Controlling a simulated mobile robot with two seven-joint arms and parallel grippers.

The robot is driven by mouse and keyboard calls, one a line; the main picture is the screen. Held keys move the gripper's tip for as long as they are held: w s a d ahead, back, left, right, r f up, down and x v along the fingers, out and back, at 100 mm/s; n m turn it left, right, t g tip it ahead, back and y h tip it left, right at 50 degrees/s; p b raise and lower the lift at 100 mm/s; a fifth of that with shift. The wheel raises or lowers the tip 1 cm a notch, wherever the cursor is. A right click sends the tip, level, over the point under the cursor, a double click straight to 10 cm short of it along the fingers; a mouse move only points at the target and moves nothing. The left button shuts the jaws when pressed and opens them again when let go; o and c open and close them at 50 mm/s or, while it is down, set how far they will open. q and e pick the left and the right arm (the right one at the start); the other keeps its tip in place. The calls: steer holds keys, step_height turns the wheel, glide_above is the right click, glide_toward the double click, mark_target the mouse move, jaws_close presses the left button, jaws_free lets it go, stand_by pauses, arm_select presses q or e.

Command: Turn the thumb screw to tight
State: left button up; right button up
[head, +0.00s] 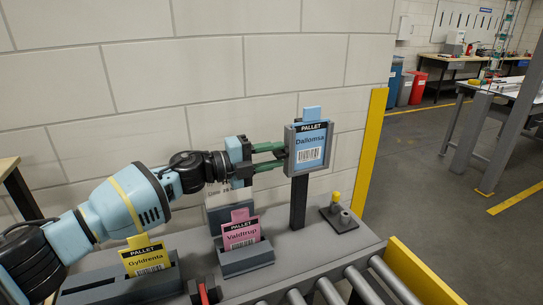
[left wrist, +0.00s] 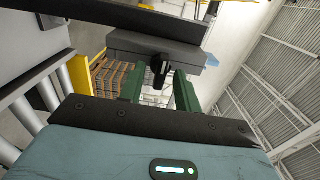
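The thumb screw (left wrist: 160,70) shows in the left wrist view as a small black knob under the grey holder (left wrist: 160,48). In the head view the holder (head: 289,136) stands on a dark post and carries a blue "Dallomsa" pallet card (head: 310,143). My left gripper (head: 284,155) reaches the left side of the holder, its green fingers spread one above the other. In the left wrist view its fingers (left wrist: 160,78) lie either side of the knob with gaps visible; the gripper looks open. My right gripper is not in view.
A pink "Valdtrup" card (head: 241,234) and a yellow "Gyldrenta" card (head: 146,260) stand in grey holders below my left arm. A small stand with a yellow-topped peg (head: 336,198) is right of the post. Rollers (head: 330,290) run along the front; a wall is close behind.

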arm_select(q)
steer(key=shift+a, duration=0.1)
steer(key=v, duration=0.7)
steer(key=shift+s+a, duration=0.15)
steer(key=shift+a, duration=0.1)
